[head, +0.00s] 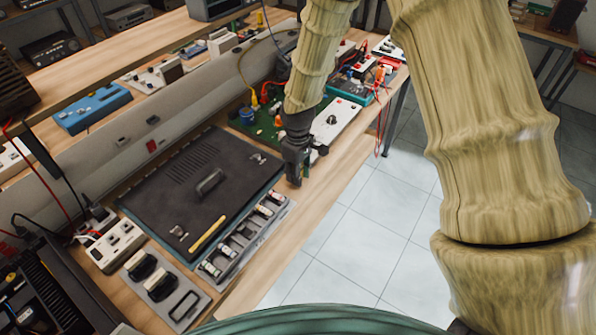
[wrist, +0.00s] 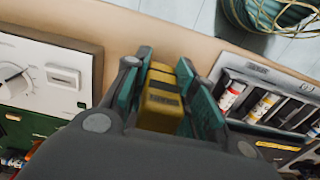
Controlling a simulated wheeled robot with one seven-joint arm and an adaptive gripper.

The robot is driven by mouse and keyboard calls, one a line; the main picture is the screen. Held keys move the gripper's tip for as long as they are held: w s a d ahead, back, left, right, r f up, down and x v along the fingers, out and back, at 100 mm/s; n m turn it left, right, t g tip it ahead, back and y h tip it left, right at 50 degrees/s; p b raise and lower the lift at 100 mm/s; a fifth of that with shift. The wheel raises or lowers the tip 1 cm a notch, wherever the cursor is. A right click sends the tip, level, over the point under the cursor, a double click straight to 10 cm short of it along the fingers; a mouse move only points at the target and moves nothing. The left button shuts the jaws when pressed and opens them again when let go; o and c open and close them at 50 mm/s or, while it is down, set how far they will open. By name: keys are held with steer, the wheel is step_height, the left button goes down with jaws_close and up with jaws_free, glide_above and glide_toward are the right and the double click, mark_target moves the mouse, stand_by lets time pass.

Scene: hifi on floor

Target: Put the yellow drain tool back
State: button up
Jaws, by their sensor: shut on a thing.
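My gripper (wrist: 160,95) is shut on a yellow drain tool (wrist: 162,103), a blocky yellow piece with a dark marking on its face, held between the two teal finger pads. In the head view my gripper (head: 294,172) points down over the bench's front edge, beyond the far end of a grey slotted tray (head: 228,272). The held tool cannot be made out there. The tray (wrist: 250,70) is right of my gripper in the wrist view. It holds several small banded cylinders, with some slots dark and apparently empty.
A black lidded case (head: 190,165) lies beside the tray, with a thin yellow bar (head: 208,235) on it. A green circuit board (head: 262,122) and a white panel (head: 338,122) are near my gripper. Open tiled floor (head: 335,240) lies beyond the bench edge.

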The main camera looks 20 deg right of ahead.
steer(key=shift+f, duration=0.2)
steer(key=shift+f, duration=0.1)
steer(key=o, duration=1)
steer(key=shift+r+b, duration=1.5)
steer(key=shift+r, duration=4.65)
steer(key=shift+f, duration=0.1)
